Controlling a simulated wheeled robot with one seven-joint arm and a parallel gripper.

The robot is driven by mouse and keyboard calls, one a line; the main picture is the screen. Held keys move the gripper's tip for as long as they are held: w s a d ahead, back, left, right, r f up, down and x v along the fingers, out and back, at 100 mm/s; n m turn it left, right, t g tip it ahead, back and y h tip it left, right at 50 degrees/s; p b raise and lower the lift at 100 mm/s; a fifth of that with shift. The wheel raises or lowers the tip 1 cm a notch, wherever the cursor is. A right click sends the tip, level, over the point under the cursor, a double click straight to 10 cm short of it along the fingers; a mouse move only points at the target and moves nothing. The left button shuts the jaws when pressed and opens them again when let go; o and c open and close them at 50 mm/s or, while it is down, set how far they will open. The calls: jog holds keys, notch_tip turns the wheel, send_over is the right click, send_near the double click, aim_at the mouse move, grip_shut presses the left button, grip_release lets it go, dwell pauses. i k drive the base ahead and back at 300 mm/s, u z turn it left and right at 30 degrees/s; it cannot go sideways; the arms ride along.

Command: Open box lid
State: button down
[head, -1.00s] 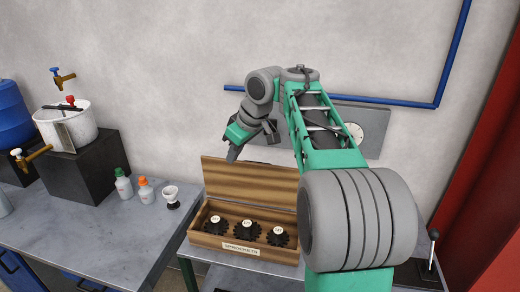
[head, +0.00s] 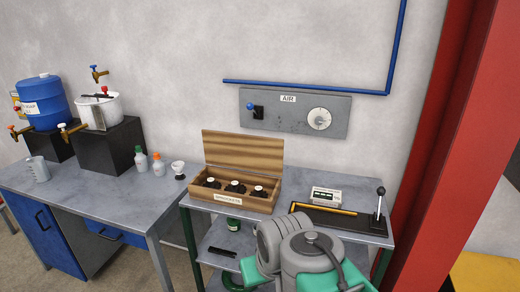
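The wooden box (head: 235,201) labelled SPROCKETS stands on a grey metal bench against the wall. Its lid (head: 243,150) is raised and stands upright along the back edge. Several black sprockets (head: 235,187) with white round tags lie in a row inside the box. My arm shows only as grey and green links at the bottom of the head view, in front of the bench. My gripper is not in view.
Right of the box on the bench (head: 290,189) are a small display device (head: 326,194) and a lever tool (head: 379,204). A left table holds bottles (head: 141,158), a white pot (head: 99,111) and a blue barrel (head: 43,100). A red column (head: 440,150) stands at right.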

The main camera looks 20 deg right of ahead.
aim_at(264, 155)
jog(key=u, duration=1.1)
jog(key=i, duration=0.95)
jog(key=z, duration=0.45)
jog(key=i, duration=0.8)
jog(key=z, duration=0.7)
